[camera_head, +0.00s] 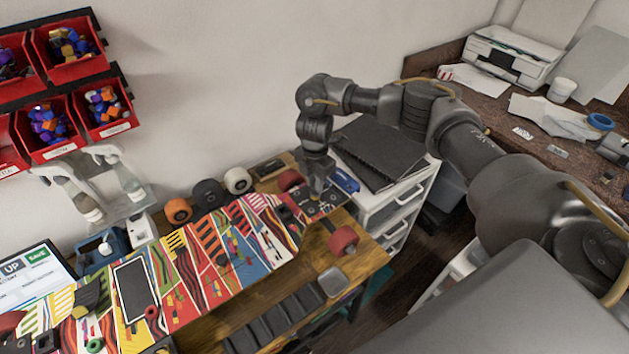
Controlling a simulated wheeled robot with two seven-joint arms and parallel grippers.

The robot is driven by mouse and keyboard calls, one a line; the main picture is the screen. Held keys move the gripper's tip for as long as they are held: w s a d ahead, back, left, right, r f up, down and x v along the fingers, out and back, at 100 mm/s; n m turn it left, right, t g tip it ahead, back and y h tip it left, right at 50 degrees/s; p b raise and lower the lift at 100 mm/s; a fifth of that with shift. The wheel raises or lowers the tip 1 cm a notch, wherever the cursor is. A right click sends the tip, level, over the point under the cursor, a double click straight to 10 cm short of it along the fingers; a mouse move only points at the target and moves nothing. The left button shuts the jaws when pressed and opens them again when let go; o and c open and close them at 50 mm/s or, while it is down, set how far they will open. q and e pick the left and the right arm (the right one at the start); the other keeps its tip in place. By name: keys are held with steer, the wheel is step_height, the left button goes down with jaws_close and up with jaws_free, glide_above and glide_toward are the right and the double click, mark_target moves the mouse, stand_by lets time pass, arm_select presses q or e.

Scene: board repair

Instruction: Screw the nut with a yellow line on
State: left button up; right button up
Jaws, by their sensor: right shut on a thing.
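My right gripper (317,186) points down over the right end of a colourful skateboard deck (215,250). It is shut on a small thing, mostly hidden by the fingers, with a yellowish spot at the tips. I cannot tell for sure whether this is the nut with the yellow line. The dark plate at the deck's end (330,201) lies just under the fingertips; whether they touch cannot be told. A red wheel (343,241) sits in front of this end, and another red wheel (290,180) behind it. My left gripper is not in view.
The wooden bench (370,258) has a black tray (282,318) along its front. Loose wheels (208,192) stand behind the deck. White drawers (395,212) carry black folders (380,150) at the right. Red bins (104,106) hang on the wall at the left.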

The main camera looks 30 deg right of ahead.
steer(key=m, duration=0.5)
steer(key=shift+w, duration=0.1)
steer(key=o, duration=1)
steer(key=shift+c, duration=1)
steer(key=n, duration=0.3)
steer(key=shift+n, duration=1.4)
